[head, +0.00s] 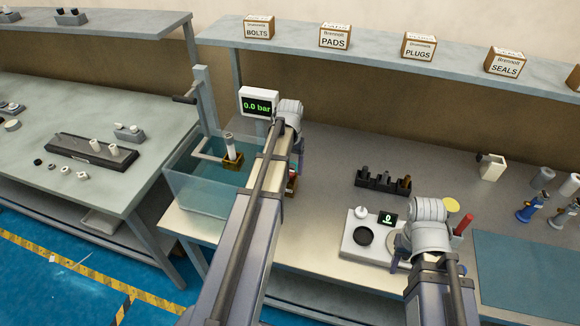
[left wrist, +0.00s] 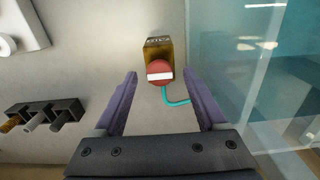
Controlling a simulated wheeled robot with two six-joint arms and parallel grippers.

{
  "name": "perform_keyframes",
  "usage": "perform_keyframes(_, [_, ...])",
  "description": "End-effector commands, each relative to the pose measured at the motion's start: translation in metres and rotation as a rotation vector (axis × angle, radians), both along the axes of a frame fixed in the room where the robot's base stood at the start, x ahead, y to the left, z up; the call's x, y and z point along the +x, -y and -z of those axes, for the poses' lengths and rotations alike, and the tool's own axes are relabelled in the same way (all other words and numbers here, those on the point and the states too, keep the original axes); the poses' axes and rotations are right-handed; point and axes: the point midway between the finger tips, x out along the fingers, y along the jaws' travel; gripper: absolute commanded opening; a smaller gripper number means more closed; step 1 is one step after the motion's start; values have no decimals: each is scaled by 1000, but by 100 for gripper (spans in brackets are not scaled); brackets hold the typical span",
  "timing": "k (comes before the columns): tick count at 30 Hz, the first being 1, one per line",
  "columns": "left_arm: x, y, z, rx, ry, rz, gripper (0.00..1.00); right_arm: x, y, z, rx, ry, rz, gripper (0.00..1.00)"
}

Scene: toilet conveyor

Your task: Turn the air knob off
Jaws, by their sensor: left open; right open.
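The air knob (left wrist: 160,71) is a round red knob with a white bar across its face, lying level in the left wrist view. It is on a small brass-coloured block (left wrist: 159,46) with a teal hose (left wrist: 174,102). My left gripper (left wrist: 160,80) is open, its purple fingers either side of the knob, with a gap on each side. In the head view my left arm hides most of the block; a bit of red (head: 291,184) shows beside it. My right gripper (head: 398,258) is partly hidden by its own wrist, near the white scale.
The clear water tank (head: 200,185) stands left of my left arm, with a display (head: 259,104) reading 0.0 bar. A black holder (head: 382,181) with several pins and a white scale (head: 362,238) stand to the right. Bench between is clear.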

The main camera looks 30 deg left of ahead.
Motion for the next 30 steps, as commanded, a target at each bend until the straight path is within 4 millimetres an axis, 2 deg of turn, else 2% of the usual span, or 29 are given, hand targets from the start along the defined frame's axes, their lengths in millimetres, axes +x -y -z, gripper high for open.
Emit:
perform_keyframes(15, [0, 0, -66, 0, 0, 0, 74, 0, 0, -66, 0, 0, -1, 50])
perform_keyframes(19, [0, 0, -72, 0, 0, 0, 74, 0, 0, -72, 1, 0, 0, 50])
perform_keyframes(30, [0, 0, -71, 0, 0, 0, 74, 0, 0, -71, 1, 0, 1, 50])
